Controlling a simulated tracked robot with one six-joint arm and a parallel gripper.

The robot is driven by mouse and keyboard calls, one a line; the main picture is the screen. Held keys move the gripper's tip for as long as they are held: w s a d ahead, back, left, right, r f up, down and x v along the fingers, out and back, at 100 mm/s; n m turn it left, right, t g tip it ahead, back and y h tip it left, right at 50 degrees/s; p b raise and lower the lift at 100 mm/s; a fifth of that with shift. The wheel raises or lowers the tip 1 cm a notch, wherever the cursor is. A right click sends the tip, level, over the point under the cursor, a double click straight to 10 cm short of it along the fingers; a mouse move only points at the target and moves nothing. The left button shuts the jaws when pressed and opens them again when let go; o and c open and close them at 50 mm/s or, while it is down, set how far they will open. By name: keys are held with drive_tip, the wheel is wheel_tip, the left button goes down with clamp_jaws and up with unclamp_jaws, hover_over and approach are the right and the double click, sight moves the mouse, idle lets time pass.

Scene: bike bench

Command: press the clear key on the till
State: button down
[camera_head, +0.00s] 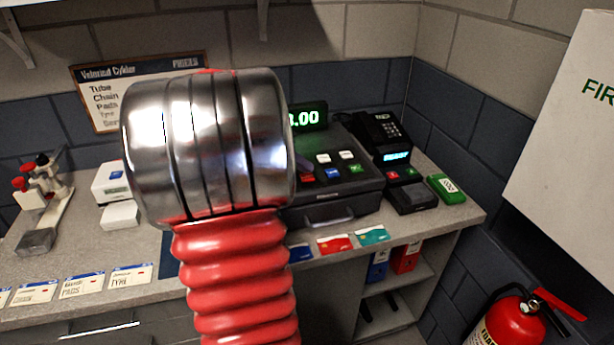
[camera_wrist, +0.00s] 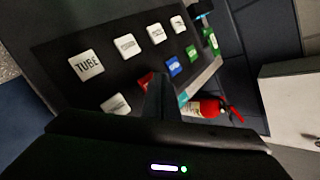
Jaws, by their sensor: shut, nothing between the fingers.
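The till (camera_head: 340,200) is a dark unit on the counter, with a green lit display (camera_head: 308,116) reading ".00" at its end. Its keys include white ones, a red key (camera_head: 308,178), a blue key (camera_head: 333,174) and a green key (camera_head: 356,169). In the wrist view a white key (camera_wrist: 86,65) reads "TUBE"; the red key (camera_wrist: 145,80) is partly covered by my gripper (camera_wrist: 160,82). My gripper is shut and empty, over the keypad. I cannot tell whether it touches a key. No label on the red key is readable. My arm hides the till's left part in the head view.
A green box (camera_head: 447,188) lies near the counter's right end. Cards (camera_head: 335,244) lie along the front edge. A red extinguisher (camera_head: 505,322) stands at the lower right.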

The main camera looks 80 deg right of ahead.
sight(302, 178)
drive_tip(key=shift+f, duration=0.55)
idle(0.9)
drive_tip(key=shift+r, duration=0.6)
wheel_tip(302, 178, up, 6)
idle(1.0)
idle(0.5)
idle(0.4)
